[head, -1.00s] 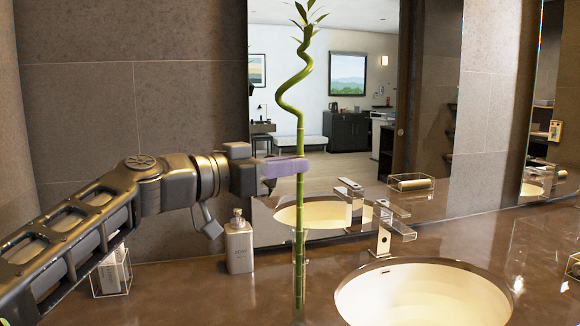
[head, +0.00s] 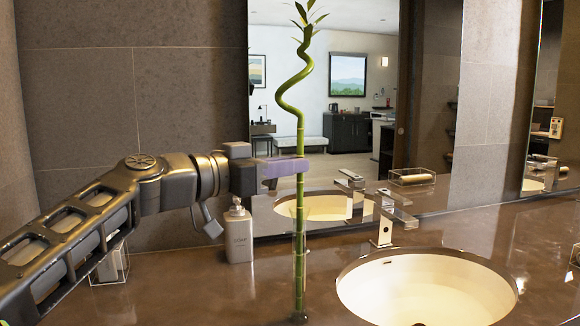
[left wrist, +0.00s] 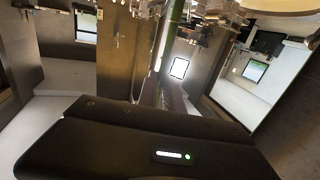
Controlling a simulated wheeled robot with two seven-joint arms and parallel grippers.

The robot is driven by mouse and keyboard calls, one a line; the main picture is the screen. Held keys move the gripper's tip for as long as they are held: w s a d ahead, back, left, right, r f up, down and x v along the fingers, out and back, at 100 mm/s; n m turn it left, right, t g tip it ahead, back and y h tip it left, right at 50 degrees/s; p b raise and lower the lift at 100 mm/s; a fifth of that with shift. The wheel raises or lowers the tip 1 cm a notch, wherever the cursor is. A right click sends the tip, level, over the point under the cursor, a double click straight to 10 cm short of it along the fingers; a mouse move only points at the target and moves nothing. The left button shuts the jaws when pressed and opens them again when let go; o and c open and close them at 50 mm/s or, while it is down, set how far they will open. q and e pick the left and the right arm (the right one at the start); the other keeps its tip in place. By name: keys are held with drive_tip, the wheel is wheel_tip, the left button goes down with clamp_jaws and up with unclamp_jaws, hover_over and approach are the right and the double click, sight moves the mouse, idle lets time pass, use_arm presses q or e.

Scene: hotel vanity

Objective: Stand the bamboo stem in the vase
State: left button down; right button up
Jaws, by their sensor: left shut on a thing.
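The bamboo stem (head: 299,205) is green, curled near its leafy top, and upright in the head view. My left gripper (head: 285,168) is shut on its straight part, below the curl. The stem also shows as a green strip in the left wrist view (left wrist: 172,35). Faint clear edges of what looks like a narrow glass vase (head: 305,250) run along the lower stem. I cannot tell whether the stem is inside it or in front of it. The stem's foot shows low in the head view, over the counter. My right gripper is not in view.
A soap bottle (head: 239,234) stands left of the stem. A clear box (head: 110,268) is partly behind my left arm. The sink (head: 427,292) and faucet (head: 386,220) are to the right. The mirror (head: 340,120) is behind. A clear tray (head: 412,181) holds a roll.

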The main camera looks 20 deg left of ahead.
use_arm(q)
drive_tip(key=shift+f+b, duration=0.3)
drive_tip(key=shift+f, duration=0.1)
drive_tip(key=c, duration=1.4)
unclamp_jaws()
drive_tip(key=b+v, duration=0.1)
drive_tip(key=v, duration=0.6)
drive_tip(key=shift+s+a, duration=0.25)
drive_tip(key=shift+s, duration=0.1)
